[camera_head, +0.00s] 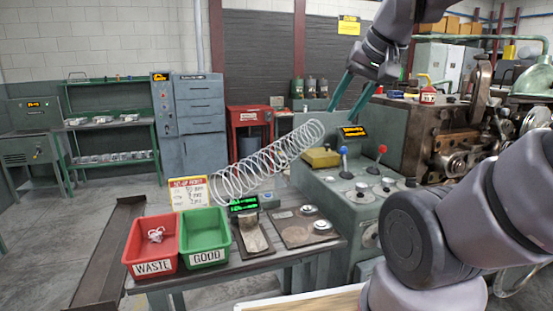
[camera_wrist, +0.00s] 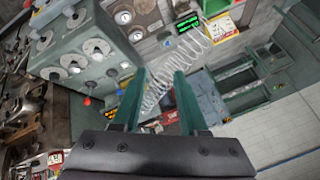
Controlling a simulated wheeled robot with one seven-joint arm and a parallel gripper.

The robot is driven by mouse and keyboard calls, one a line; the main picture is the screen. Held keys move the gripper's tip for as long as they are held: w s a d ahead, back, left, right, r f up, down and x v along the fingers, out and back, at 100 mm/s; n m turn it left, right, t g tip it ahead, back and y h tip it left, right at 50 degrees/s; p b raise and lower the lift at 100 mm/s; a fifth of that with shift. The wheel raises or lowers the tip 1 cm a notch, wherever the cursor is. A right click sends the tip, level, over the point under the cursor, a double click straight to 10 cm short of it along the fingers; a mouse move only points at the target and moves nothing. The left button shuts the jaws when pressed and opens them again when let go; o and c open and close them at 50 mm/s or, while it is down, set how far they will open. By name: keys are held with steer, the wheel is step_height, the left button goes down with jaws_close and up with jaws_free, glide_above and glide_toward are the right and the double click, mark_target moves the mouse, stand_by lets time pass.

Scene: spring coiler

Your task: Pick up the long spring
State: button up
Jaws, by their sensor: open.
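The long spring (camera_head: 265,160) is a loose silver-white coil. It slants from near the set-up sign at lower left up to the right, ending near the top of the grey-green coiler machine (camera_head: 345,215). My gripper (camera_head: 353,95) has two long green fingers, spread apart, above and to the right of the spring's upper end. In the wrist view the spring (camera_wrist: 178,65) runs from the upper right down to between the open fingers of my gripper (camera_wrist: 158,82). I cannot tell whether the fingers are level with the coil or behind it. Nothing is held.
A red WASTE bin (camera_head: 152,262) with a small white tangle in it and a green GOOD bin (camera_head: 206,252) stand on the bench. A scale with a green display (camera_head: 244,204) is beside them. The coiler has blue and red knobbed levers and a yellow block (camera_head: 321,157). A brown machine is at right.

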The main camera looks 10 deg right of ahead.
steer(key=w+a+f+m+g+y, duration=0.3)
steer(key=w+a+f+g+y, duration=0.15)
steer(key=a+f, duration=0.3)
steer(key=w+a+f+m+g+y, duration=0.2)
steer(key=w+a+f+g+y, duration=0.1)
steer(key=w+a+f+y, duration=0.4)
steer(key=w+d+f+m+t, duration=0.2)
steer(key=w+f+m+t, duration=0.95)
steer(key=f+m, duration=0.3)
steer(key=shift+n+y, duration=0.25)
steer(key=shift+y, duration=0.2)
steer(key=x, duration=0.5)
steer(key=f+x, duration=0.1)
steer(key=x, duration=0.1)
steer(key=shift+w, duration=0.55)
jaws_close()
